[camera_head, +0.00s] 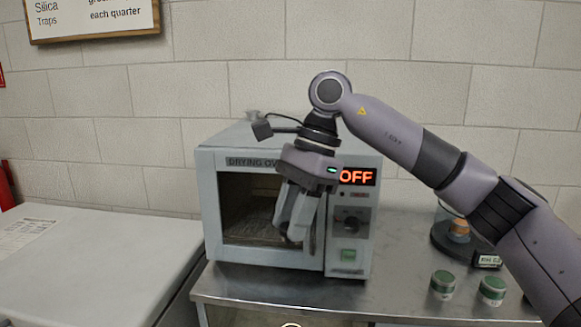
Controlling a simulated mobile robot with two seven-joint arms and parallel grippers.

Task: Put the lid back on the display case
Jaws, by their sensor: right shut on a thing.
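My right gripper (296,222) is in front of the drying oven (350,268). Its fingers are shut at the right edge of the oven door (225,215), where the door handle (313,238) is mostly hidden by them. The door looks closed, and a rack shows dimly through its window. At the right, partly behind my right arm, a round black base (445,247) with clear glass holds a small tan object (459,229); this may be the display case. I cannot make out a separate lid. My left gripper is not in view.
The oven display (357,177) reads OFF. Two small green-topped jars (443,283) (491,290) stand on the metal table (400,290) at the right. A white surface (90,265) with a paper sheet (22,232) is at the left. A block wall stands behind.

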